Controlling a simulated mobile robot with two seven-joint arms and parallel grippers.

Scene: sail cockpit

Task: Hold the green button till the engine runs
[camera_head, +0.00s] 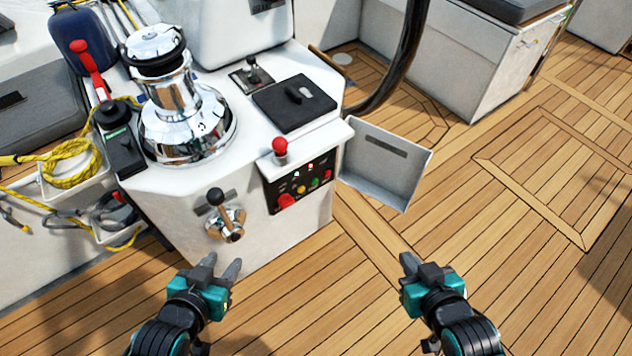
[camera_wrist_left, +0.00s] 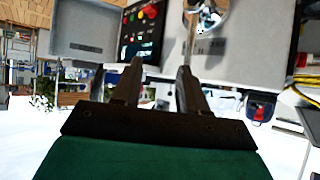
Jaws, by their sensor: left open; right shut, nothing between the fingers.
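The green button (camera_head: 314,182) is a small round button on the black engine panel (camera_head: 272,195), set in the front face of the white console. Red and yellow buttons sit beside it. In the left wrist view the panel (camera_wrist_left: 139,46) appears upside down beyond the fingers. My left gripper (camera_head: 222,266) is open and empty, below and left of the panel and apart from it. Its fingers also show in the left wrist view (camera_wrist_left: 160,80). My right gripper (camera_head: 409,262) is shut and empty over the deck, right of and below the panel.
An open grey panel cover (camera_head: 386,165) sticks out to the right of the panel. A red-knobbed lever (camera_head: 280,150) stands just above it. A chrome fitting with a black-knobbed lever (camera_head: 226,220) projects at its left. The teak deck in front is clear.

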